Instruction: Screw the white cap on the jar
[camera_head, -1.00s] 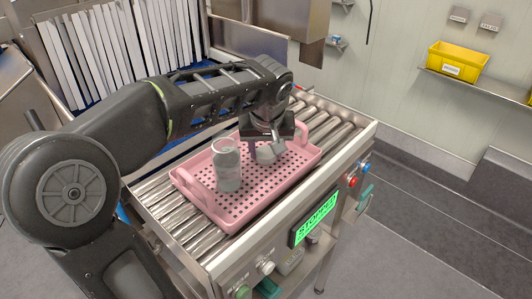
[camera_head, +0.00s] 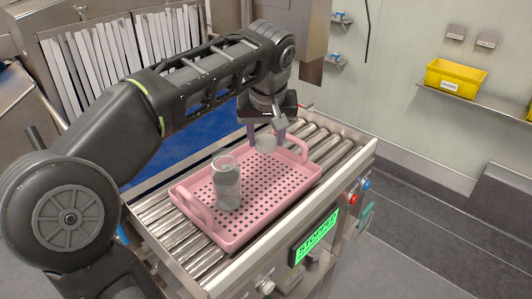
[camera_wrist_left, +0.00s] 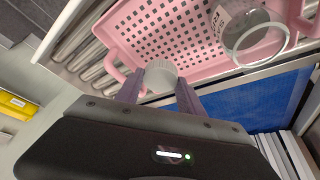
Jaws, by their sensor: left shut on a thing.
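A clear glass jar (camera_head: 227,184) stands upright and open in the front left part of a pink perforated tray (camera_head: 245,229). In the left wrist view the jar (camera_wrist_left: 236,28) shows its open rim at the upper right. My left gripper (camera_head: 267,140) is shut on the white cap (camera_head: 265,144) and holds it above the far end of the tray, apart from the jar. In the left wrist view the cap (camera_wrist_left: 161,75) sits between the two fingers. My right gripper is not in view.
The tray rests on a roller conveyor (camera_head: 332,138) whose green display (camera_head: 314,237) reads STOPPED. Tunnel strips (camera_head: 92,68) hang behind it over a blue surface (camera_head: 190,140). A yellow bin (camera_head: 455,78) sits on a wall shelf at right.

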